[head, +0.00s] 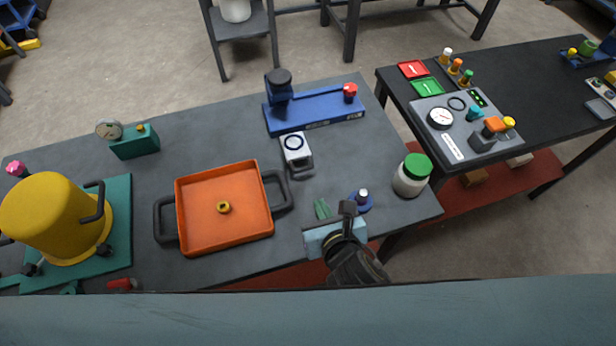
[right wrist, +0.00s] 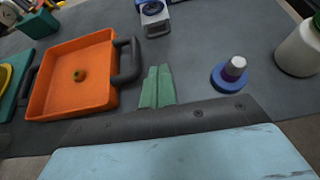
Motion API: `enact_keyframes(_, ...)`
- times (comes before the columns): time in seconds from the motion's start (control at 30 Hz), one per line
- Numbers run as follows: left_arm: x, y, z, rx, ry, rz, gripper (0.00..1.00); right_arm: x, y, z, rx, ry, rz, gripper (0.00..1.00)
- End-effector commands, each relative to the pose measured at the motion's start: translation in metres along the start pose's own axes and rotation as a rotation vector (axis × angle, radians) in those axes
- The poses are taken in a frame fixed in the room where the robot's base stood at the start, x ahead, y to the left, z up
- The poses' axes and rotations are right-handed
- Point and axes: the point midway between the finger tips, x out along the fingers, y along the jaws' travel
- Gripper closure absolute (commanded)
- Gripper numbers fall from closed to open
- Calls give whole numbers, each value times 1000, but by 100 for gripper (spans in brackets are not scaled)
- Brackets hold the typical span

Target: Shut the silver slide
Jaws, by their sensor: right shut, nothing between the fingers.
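The silver slide (head: 296,144) is a small silver-white block with a dark ring on top, near the middle of the grey table. A grey handle (head: 302,173) stands out from its near end, towards me; how far the slide is open is too small to tell. My right gripper (head: 322,204) has green fingers, pressed together and empty. It is on the near side of the slide, slightly right, apart from it. In the right wrist view the fingertips (right wrist: 157,70) point towards the slide (right wrist: 154,14), which is cut by the top edge. My left gripper is not in view.
An orange tray (head: 182,208) with dark handles lies left of my gripper. A blue knob base (head: 365,207) and a green-lidded jar (head: 410,178) stand right. A blue fixture (head: 320,111) lies behind the slide. Grey tabletop between gripper and slide is clear.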

Motion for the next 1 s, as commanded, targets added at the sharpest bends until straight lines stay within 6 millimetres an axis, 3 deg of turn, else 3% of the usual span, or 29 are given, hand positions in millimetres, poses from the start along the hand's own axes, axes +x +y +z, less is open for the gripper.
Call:
enact_keyframes(0.3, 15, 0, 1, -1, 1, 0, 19, 71, 0, -1, 6, -1, -1, 100)
enact_keyframes(0.5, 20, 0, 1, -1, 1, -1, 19, 101, 0, 7, 6, -1, 0, 100)
enact_keyframes(0.7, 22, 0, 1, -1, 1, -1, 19, 114, 0, 10, 5, 1, 0, 100)
enact_keyframes(1.0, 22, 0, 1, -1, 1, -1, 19, 115, 0, 11, 4, 1, 0, 100)
